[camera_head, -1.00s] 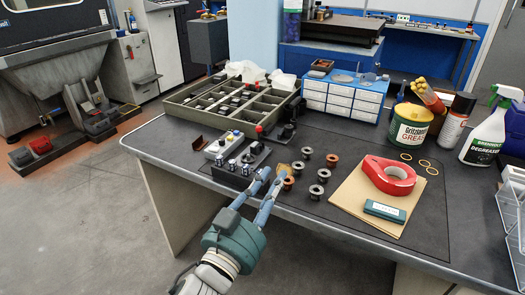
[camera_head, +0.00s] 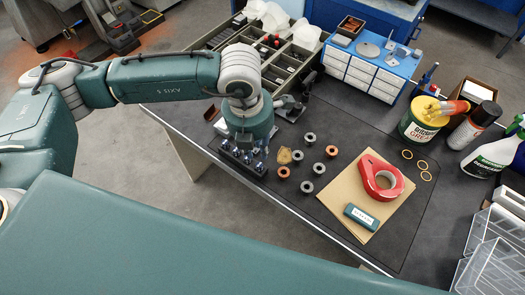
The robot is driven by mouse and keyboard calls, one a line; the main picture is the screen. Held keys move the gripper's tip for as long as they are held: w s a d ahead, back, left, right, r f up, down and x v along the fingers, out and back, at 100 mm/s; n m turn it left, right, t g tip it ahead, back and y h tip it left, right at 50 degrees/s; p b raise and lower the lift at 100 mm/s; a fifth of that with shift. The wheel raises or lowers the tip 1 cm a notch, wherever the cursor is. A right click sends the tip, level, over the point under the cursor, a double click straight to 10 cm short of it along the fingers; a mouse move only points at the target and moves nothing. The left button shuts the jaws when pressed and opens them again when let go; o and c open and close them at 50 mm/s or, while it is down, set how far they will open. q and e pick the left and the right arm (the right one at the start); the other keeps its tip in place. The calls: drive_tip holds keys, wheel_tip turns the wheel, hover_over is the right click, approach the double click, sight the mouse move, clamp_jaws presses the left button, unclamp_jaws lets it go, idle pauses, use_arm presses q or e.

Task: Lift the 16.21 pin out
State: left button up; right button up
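A black block (camera_head: 236,161) with several small metal pins stands at the near left edge of the bench. No size marks on the pins are readable, so I cannot tell which is the 16.21 pin. My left gripper (camera_head: 251,150) points down over the block, among or just above the pins. Its wrist hides the fingers and part of the block, so I cannot see whether it is open or holds a pin. My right gripper is not in view.
A red tape roll (camera_head: 371,185) lies on brown card. A divided tray (camera_head: 289,63) and a drawer cabinet (camera_head: 355,73) stand behind. A large green part of mine fills the foreground.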

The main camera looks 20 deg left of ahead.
use_arm(q)
drive_tip(key=p, duration=0.1)
hover_over(259, 165)
drive_tip(key=f, duration=0.5)
drive_tip(key=shift+s+a+f, duration=0.1)
drive_tip(key=shift+s+a, duration=0.05)
drive_tip(key=shift+s, duration=0.2)
drive_tip(key=f, duration=0.1)
drive_tip(key=f+p, duration=0.1)
drive_tip(key=f, duration=0.1)
drive_tip(key=f+p, duration=0.1)
drive_tip(key=shift+w+f, duration=0.3)
drive_tip(key=shift+f, duration=0.4)
clamp_jaws()
